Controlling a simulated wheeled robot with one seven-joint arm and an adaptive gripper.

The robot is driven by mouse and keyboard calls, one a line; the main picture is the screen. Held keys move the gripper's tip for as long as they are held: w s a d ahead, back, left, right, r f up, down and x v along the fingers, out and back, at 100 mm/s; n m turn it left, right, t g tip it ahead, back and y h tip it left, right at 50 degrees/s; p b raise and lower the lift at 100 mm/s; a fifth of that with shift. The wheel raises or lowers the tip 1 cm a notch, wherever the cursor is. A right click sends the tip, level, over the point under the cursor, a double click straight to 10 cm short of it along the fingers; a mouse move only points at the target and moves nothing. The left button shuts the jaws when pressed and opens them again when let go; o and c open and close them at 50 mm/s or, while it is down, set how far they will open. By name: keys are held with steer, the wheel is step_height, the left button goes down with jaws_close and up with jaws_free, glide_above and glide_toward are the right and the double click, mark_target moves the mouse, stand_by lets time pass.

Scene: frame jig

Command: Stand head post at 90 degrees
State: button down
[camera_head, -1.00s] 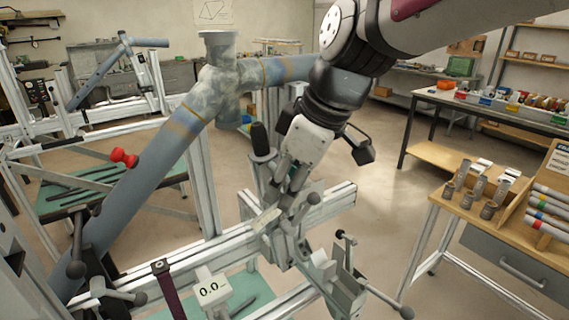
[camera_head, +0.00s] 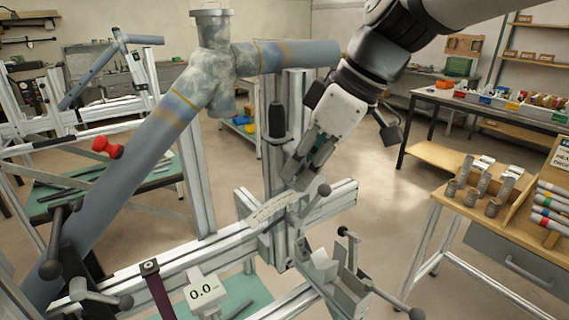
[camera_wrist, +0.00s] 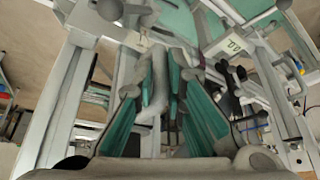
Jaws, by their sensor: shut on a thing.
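The head post (camera_head: 297,105) is a pale slotted metal column on the jig rail, and it looks about upright. A black grip (camera_head: 277,120) stands on its left side. My gripper (camera_head: 298,176) is shut low at the post, with its fingers on a grey part of it. In the wrist view my gripper's teal-padded fingers (camera_wrist: 161,75) close around that part, and the exact contact is hidden. A pale scale plate (camera_head: 270,211) lies at the post's foot, beside a ball-ended lever (camera_head: 324,190). The small display (camera_head: 202,294) reads 0.0.
A blue-grey bike frame tube (camera_head: 140,170) with a mottled head joint (camera_head: 213,70) crosses the left of the jig. Clamp levers (camera_head: 350,245) stick out at front right. A wooden bench (camera_head: 450,210) with metal cups stands at right. Open floor lies between.

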steer(key=shift+w+d, duration=0.35)
steer(key=shift+d, duration=0.15)
steer(key=c, duration=1.7)
jaws_free()
steer(key=shift+d, duration=0.1)
steer(key=shift+o, duration=0.2)
steer(key=shift+r, duration=0.15)
steer(key=v, duration=1.1)
steer(key=shift+d+r, duration=0.3)
steer(key=shift+s, duration=0.1)
